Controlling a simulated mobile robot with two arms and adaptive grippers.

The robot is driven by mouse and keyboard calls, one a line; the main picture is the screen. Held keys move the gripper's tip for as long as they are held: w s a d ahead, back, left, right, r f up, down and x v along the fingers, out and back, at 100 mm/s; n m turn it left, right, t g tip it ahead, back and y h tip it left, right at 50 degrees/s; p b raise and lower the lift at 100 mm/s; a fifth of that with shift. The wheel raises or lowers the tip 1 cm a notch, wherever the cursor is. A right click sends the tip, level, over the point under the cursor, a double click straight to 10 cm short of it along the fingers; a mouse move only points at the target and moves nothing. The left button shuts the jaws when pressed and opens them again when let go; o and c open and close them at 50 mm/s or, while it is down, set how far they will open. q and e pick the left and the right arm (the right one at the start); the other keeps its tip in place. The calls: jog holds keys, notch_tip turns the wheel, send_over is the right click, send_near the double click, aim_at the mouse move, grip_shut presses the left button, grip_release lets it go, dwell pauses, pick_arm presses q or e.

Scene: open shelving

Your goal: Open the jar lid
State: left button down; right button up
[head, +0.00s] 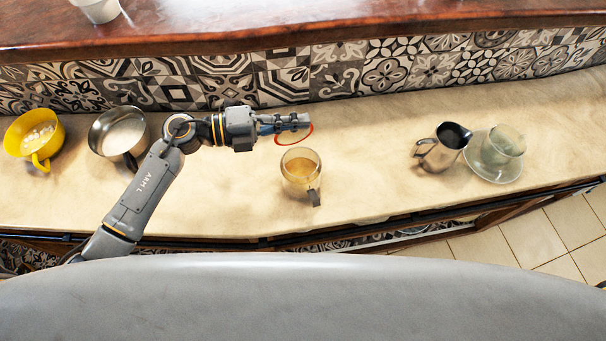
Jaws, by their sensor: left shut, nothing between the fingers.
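A clear glass jar (301,185) stands upright on the counter in the middle. Its mouth looks uncovered, and a dark clasp or handle piece hangs at its front right side. A red-edged ring (309,136), which looks like the lid's seal, shows just behind the jar's mouth. It is partly hidden by my left gripper (306,122). My left gripper is shut and empty above and behind the jar, overlapping the ring in the picture. I cannot tell whether it touches the ring. My right gripper is not in view.
A yellow pot (36,134) and a metal pan (117,134) stand at the left. A metal pitcher (438,154) and a glass cup on a saucer (493,172) stand at the right. The tiled wall (340,78) runs behind. The counter (365,165) right of the jar is clear.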

pick_arm(q)
jog(key=shift+w, duration=0.1)
jog(key=shift+w+a+b, duration=0.2)
jog(key=shift+w+b, duration=0.15)
jog(key=shift+w, duration=0.5)
jog(key=shift+r, duration=0.1)
jog(key=shift+w+a+b, duration=0.2)
jog(key=shift+w+b, duration=0.3)
jog(key=shift+w, duration=0.45)
